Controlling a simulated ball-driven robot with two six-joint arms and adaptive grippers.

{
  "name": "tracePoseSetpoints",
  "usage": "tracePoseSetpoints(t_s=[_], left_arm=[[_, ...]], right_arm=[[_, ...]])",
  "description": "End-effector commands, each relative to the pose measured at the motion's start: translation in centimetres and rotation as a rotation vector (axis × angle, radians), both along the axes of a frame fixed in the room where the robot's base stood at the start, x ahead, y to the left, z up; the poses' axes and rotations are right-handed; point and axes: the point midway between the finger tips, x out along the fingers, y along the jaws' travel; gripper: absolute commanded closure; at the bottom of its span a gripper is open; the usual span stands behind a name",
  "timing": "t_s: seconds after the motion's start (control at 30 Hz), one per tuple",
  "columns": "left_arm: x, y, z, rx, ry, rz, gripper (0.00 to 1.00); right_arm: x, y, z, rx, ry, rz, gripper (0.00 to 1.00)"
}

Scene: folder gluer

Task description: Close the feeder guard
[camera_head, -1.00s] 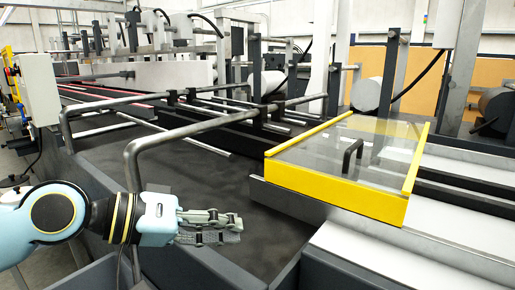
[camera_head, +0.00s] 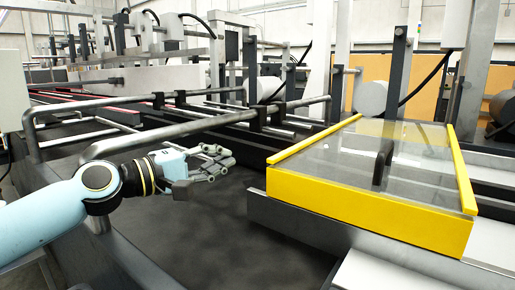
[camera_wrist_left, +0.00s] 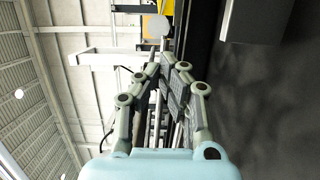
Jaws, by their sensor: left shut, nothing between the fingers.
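The feeder guard (camera_head: 365,205) is a yellow-framed cover with a clear panel and a black handle (camera_head: 383,163) on top. In the head view it lies at the right, low and nearly flat over the machine bed. My left gripper (camera_head: 228,160) is shut and empty, to the left of the guard and apart from it, above the dark bed. In the left wrist view its fingers (camera_wrist_left: 165,75) are together with nothing held. My right gripper is in neither view.
Bent grey rails (camera_head: 150,140) run just behind my left gripper. A grey cylinder (camera_head: 370,95) and upright posts stand behind the guard. The dark bed (camera_head: 235,225) between gripper and guard is clear.

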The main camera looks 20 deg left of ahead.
Motion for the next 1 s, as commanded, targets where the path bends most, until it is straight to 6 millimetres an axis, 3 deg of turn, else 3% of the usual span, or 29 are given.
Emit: tracePoseSetpoints(t_s=[0.1,0.27,0.53,1.0], left_arm=[[2.4,-1.2,0.2,-0.008,-0.004,0.002,1.00],[5.3,-2.6,0.1,-0.007,0.000,-0.001,1.00],[4.4,-5.9,0.0,-0.002,0.002,-0.001,1.00],[4.3,-6.4,-0.2,0.000,0.002,0.000,1.00]], right_arm=[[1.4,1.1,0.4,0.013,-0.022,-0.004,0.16],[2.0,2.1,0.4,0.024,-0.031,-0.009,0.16],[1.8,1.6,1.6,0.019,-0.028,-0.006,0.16],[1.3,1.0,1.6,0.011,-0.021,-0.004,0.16]])
